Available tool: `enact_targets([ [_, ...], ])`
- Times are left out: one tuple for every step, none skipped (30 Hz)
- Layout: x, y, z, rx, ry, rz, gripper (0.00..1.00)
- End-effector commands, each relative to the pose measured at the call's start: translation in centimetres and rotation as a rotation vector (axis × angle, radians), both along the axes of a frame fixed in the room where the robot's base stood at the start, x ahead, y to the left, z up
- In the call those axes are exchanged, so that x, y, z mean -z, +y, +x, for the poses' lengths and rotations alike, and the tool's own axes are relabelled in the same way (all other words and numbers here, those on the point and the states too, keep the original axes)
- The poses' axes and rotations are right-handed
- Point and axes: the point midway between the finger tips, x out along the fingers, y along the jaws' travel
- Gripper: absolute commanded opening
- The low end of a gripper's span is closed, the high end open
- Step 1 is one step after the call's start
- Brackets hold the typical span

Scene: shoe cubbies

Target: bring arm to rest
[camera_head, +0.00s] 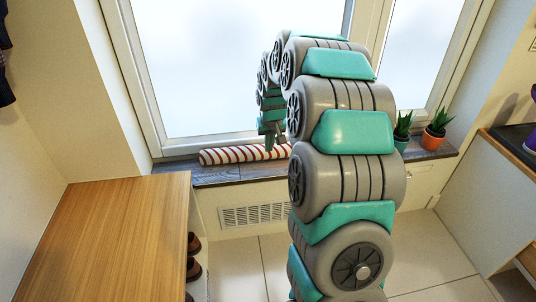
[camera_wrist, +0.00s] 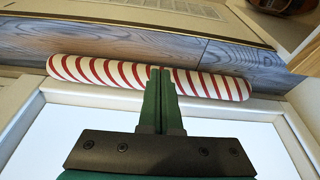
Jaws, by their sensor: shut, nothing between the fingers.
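My arm rises through the middle of the head view in grey and teal links and bends over at the top. My gripper (camera_head: 269,140) hangs down at its end, in front of the window and just above a red-and-white striped bolster on the windowsill. In the wrist view my gripper (camera_wrist: 163,72) shows as two dark green fingers shut together with nothing between them. The striped bolster (camera_wrist: 105,73) lies behind the fingertips in that view, and I cannot tell whether they touch it. The bolster also shows in the head view (camera_head: 228,156).
A wooden-topped cubby unit (camera_head: 110,235) stands at the left, with brown shoes (camera_head: 193,268) in its side. Two potted plants (camera_head: 434,136) stand on the sill (camera_head: 225,177) at the right. Another cabinet (camera_head: 465,190) is at the far right. Tiled floor (camera_head: 245,262) lies between the units.

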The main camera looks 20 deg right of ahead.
Motion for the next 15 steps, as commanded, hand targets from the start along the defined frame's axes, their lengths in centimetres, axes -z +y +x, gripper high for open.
enact_targets([
  [-0.6,0.1,-0.1,0.0,-0.003,-0.001,0.0],
  [-0.9,0.1,-0.2,-0.001,-0.002,-0.001,0.0],
  [-1.3,0.3,-0.5,-0.003,-0.001,0.0,0.0],
  [-1.5,0.5,-0.8,-0.005,0.001,0.001,0.0],
  [-1.8,0.9,-1.1,-0.01,0.005,0.002,0.0],
  [-2.2,1.4,-1.7,-0.016,0.011,0.004,0.0],
  [-2.4,2.0,-2.4,-0.022,0.019,0.006,0.0],
  [-2.7,2.6,-3.1,-0.03,0.029,0.009,0.0],
  [-3.2,3.6,-4.4,-0.041,0.044,0.013,0.0],
  [-3.5,4.4,-5.4,-0.05,0.056,0.016,0.0],
  [-3.8,5.1,-6.5,-0.059,0.069,0.02,0.0],
  [-4.4,6.1,-7.9,-0.071,0.082,0.022,0.0],
  [-4.8,6.9,-9.1,-0.08,0.094,0.025,0.0],
  [-4.9,7.6,-10.3,-0.089,0.109,0.026,0.0],
  [-5.3,8.4,-11.9,-0.1,0.129,0.029,0.0],
])
